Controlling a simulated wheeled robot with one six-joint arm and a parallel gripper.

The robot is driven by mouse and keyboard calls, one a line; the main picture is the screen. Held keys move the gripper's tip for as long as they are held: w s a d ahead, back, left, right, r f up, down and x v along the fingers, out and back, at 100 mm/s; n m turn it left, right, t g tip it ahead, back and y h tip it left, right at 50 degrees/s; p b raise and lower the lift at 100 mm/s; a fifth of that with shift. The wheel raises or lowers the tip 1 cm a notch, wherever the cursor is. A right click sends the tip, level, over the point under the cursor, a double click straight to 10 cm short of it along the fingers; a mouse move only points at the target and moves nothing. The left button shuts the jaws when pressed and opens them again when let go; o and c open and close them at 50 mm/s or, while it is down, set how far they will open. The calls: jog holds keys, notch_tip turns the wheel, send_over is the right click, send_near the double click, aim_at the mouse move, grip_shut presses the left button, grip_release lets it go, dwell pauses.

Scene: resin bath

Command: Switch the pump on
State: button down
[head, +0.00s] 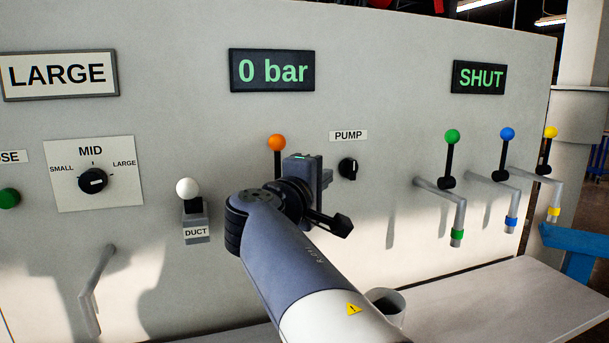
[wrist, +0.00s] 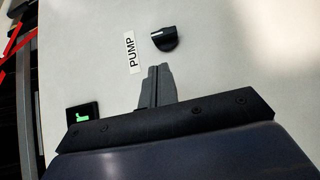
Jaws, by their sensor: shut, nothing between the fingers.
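The pump switch is a black rotary knob (head: 348,168) with a white mark, on the grey panel just below the PUMP label (head: 348,135). In the wrist view the knob (wrist: 165,38) sits beyond my fingertips, beside the PUMP label (wrist: 131,52). My gripper (wrist: 158,68) is shut and empty, with a visible gap to the knob in that view. In the head view my wrist is left of the knob and my arm hides part of the panel. The display (head: 272,70) reads 0 bar.
An orange-knobbed lever (head: 277,143) stands close behind my wrist, partly hidden. A white-knobbed DUCT lever (head: 188,190) is left of my arm. Green, blue and yellow taps (head: 452,137) are at right, under a SHUT display (head: 479,77). A cup (head: 386,304) stands on the ledge.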

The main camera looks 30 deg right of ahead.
aim_at(347, 163)
jog(key=p+x, duration=0.1)
jog(key=x, duration=0.7)
jog(key=shift+d, duration=0.2)
